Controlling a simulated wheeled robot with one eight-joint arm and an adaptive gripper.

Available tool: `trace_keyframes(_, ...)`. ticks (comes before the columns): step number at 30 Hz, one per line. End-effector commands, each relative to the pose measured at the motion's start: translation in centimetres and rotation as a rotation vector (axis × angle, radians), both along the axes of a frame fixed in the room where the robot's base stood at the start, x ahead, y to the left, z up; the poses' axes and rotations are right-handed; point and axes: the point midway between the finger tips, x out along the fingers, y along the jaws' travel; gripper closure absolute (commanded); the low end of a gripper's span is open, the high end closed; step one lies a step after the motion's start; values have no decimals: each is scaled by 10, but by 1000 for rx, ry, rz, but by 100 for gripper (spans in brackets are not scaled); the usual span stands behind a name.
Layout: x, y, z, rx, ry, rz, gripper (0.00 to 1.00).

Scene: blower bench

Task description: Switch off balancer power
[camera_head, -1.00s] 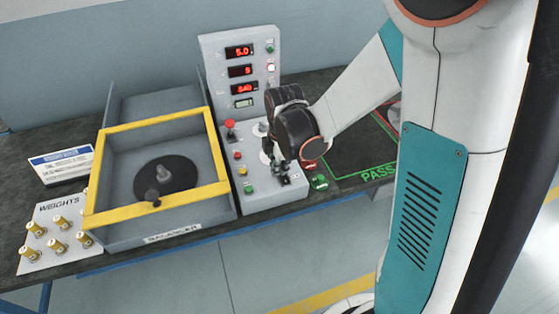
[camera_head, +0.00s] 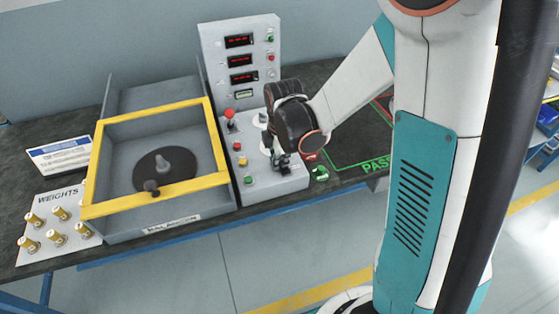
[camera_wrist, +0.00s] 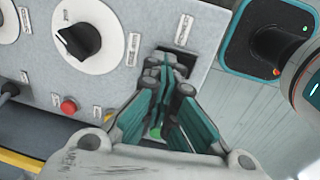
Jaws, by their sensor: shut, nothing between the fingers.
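The balancer's sloped control panel (camera_head: 262,190) stands right of its yellow-framed bay. My gripper (camera_head: 281,165) is over the panel's right part, pointing down. In the wrist view its teal fingers (camera_wrist: 165,72) are shut and empty. Their tips are at a dark switch (camera_wrist: 178,58) at the panel's edge. The fingers hide much of this switch, so I cannot tell its position or whether they touch it. The display tower (camera_head: 258,88) shows red dashes on its three readouts (camera_head: 240,60).
A black selector knob (camera_wrist: 78,40) and a small red button (camera_wrist: 69,105) lie left of the fingers. A red mushroom button (camera_head: 230,115) stands on the panel. The weights board (camera_head: 55,220) is at far left. A green-outlined PASS area (camera_head: 350,162) is at right.

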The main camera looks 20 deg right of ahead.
Motion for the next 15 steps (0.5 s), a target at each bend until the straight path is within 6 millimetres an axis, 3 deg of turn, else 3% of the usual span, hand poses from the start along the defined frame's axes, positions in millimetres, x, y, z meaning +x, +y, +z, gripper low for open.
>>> trace_keyframes(15,-16,0,2,0,1,0,100)
